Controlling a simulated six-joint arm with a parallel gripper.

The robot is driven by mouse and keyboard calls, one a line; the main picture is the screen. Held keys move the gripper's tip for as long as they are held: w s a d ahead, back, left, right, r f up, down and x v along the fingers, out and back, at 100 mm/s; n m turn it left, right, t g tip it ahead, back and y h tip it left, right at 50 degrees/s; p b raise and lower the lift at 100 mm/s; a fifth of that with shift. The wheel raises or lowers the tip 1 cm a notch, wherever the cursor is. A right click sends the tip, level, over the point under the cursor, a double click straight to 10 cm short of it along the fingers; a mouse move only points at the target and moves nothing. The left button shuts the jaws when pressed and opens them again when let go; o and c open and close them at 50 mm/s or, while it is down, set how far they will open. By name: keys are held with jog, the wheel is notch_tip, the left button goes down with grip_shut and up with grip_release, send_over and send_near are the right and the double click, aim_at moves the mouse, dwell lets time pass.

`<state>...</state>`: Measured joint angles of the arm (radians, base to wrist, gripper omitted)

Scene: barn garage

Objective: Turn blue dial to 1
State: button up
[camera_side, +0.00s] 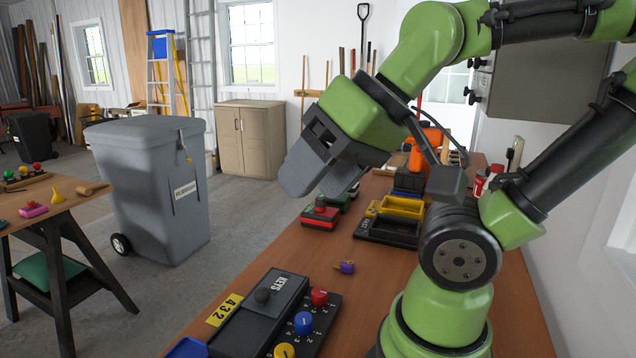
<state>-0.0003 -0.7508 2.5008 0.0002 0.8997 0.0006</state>
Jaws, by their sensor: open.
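The blue dial (303,322) sits on a black dial panel (320,333) at the front of the bench, between a red dial (319,297) and a yellow dial (284,351). Small white numbers are printed beside the dials, too small to read surely; I cannot tell which one the blue dial points at. The yellow dial is cut by the lower picture edge. My gripper (318,186) is open and empty, high above the bench, up and well away from the dials, touching nothing.
A small purple and yellow item (345,267), a red box (320,217) and a yellow-and-black organizer (398,216) stand farther back. Bare wood lies between.

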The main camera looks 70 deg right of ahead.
jog(key=n+g+h, duration=0.1)
jog(key=g, duration=0.5)
send_over(304, 318)
jog(key=w+a, duration=0.2)
jog(key=a, duration=0.2)
notch_tip(304, 318, down, 6)
jog(key=d+f+g, duration=0.1)
jog(key=f+g, duration=0.1)
jog(key=f, duration=0.2)
jog(key=w+d+f+n+g, duration=0.1)
jog(key=d+f+g, duration=0.1)
jog(key=f, duration=0.3)
jog(key=w+d+f+n+g, duration=0.1)
jog(key=f, duration=0.3)
jog(key=shift+d+f+g, duration=0.2)
jog(key=shift+d+g, duration=0.15)
jog(key=shift+g, duration=0.05)
jog(key=x, duration=0.9)
jog(key=shift+s+d+f, duration=0.1)
jog(key=shift+d+f, duration=0.05)
jog(key=shift+f, duration=0.05)
jog(key=c, duration=0.9)
